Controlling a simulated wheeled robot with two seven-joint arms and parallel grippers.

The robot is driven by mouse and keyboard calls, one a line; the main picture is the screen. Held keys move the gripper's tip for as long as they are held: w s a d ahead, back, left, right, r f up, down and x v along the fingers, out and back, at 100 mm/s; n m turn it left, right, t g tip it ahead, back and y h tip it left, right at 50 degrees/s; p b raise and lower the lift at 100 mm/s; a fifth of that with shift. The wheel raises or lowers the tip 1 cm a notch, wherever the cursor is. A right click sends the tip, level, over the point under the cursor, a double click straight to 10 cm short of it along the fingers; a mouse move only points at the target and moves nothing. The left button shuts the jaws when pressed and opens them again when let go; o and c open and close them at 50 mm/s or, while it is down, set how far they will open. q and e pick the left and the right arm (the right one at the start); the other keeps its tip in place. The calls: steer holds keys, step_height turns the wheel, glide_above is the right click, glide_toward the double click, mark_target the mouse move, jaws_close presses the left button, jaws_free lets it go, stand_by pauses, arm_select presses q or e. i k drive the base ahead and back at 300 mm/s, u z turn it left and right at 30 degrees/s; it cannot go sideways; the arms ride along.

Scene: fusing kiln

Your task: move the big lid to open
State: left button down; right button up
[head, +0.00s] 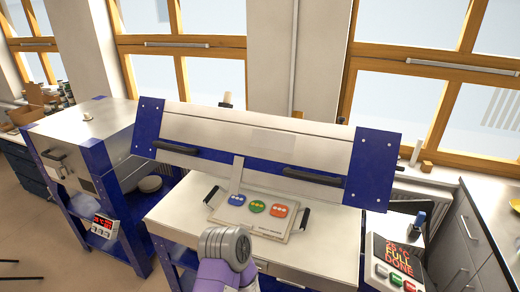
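The big lid (270,138) is a long white panel with a blue lower band and blue ends. It stands raised and tilted above the kiln bed (178,208), so the bed shows beneath it. Its left black handle (175,148) and right black handle (305,175) are on its front, with nothing on them. On the bed lies a pale tray (252,227) with black side handles and three coloured pieces, blue, green and orange. A purple and grey part of my arm shows at the bottom centre. Neither gripper can be seen.
A smaller closed white and blue kiln (85,130) stands at the left. A control box (394,262) at the right reads "FULL DONE". A grey counter (492,215) is at the far right. Windows are behind the lid, and the floor at lower left is mostly clear.

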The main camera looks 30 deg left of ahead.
mark_target(352, 167)
steer(key=k, duration=0.1)
steer(key=u, duration=0.95)
steer(key=i, duration=0.75)
